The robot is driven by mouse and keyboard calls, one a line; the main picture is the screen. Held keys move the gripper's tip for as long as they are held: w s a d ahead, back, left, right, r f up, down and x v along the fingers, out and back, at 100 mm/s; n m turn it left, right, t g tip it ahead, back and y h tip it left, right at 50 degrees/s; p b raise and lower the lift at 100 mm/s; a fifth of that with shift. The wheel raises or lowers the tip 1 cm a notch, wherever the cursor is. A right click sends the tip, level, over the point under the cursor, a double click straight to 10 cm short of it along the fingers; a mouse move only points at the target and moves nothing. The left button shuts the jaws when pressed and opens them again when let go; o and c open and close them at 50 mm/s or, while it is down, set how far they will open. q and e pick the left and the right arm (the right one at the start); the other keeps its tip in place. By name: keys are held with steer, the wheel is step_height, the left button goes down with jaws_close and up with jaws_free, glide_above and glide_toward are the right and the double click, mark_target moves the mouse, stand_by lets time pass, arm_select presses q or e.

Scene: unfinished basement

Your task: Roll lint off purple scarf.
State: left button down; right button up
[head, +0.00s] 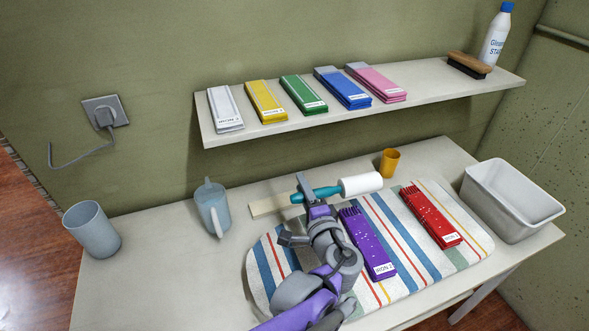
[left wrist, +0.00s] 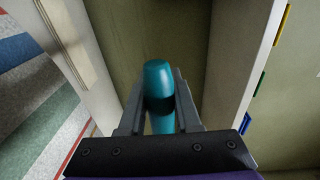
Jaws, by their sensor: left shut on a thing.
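The purple scarf (head: 368,243) lies folded on the striped ironing pad (head: 408,262), with a white label at its near end. My left gripper (head: 308,194) is shut on the teal handle of the lint roller (head: 360,184). The roller's white head points right, by the far end of the purple scarf and apparently above the pad. In the left wrist view the teal handle (left wrist: 158,88) stands between the two fingers. A folded red scarf (head: 431,216) lies on the pad to the right of the purple one. My right gripper is not in view.
A shelf (head: 300,133) above holds several folded scarves, a brush (head: 468,65) and a white bottle (head: 495,38). A grey bin (head: 511,200) stands at the right, an orange cup (head: 389,162) behind the pad. A pitcher (head: 213,209) and grey cup (head: 92,229) stand left.

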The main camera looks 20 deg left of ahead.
arm_select(q)
steer(key=shift+w+a+r, duration=0.1)
steer(key=shift+w+a, duration=0.1)
steer(key=shift+w, duration=0.1)
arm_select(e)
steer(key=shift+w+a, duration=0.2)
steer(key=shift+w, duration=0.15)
arm_select(q)
steer(key=shift+s+d, duration=0.1)
steer(key=shift+s, duration=0.1)
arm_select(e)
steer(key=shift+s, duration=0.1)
